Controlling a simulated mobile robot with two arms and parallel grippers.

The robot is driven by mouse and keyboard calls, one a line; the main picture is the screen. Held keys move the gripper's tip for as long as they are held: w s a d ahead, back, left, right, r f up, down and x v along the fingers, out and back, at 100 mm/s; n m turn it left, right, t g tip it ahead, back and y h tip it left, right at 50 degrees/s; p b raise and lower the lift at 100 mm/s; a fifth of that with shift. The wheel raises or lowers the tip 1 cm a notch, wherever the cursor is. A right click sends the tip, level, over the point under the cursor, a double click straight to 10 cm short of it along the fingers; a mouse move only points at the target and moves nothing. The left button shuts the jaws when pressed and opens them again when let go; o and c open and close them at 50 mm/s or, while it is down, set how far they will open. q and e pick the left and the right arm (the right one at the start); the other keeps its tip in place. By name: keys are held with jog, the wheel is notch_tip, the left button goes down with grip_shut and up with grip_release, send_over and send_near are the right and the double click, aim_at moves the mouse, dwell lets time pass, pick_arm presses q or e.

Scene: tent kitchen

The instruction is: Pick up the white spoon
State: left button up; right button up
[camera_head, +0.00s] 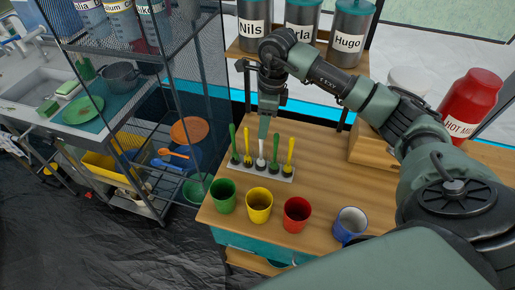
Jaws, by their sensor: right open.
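The white spoon (261,149) stands upright in a pale holder (276,173) on the wooden table. It is in the middle of a row of spoons, with green and yellow ones to either side. My right gripper (264,118) points down directly above the white spoon, its fingertips close to the spoon's upper end. It is open; the view does not show clearly whether the spoon's top is between the fingers. My left gripper is out of view.
Green (223,195), yellow (259,205) and red (297,214) cups and a blue mug (349,224) line the table's front. Named canisters (300,20) stand on a shelf behind. A red jar (468,107) is at the right. A wire rack (140,75) stands left.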

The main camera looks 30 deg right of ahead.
aim_at(260, 141)
jog(key=f+p, duration=0.1)
jog(key=f, duration=0.1)
jog(key=f+p, duration=0.1)
jog(key=f, duration=0.1)
jog(key=a+f+p, duration=0.1)
jog(key=f, duration=0.2)
jog(key=shift+w+f, duration=0.1)
jog(key=shift+w, duration=0.1)
jog(key=shift+w+f, duration=0.15)
jog(key=shift+f, duration=0.25)
grip_shut()
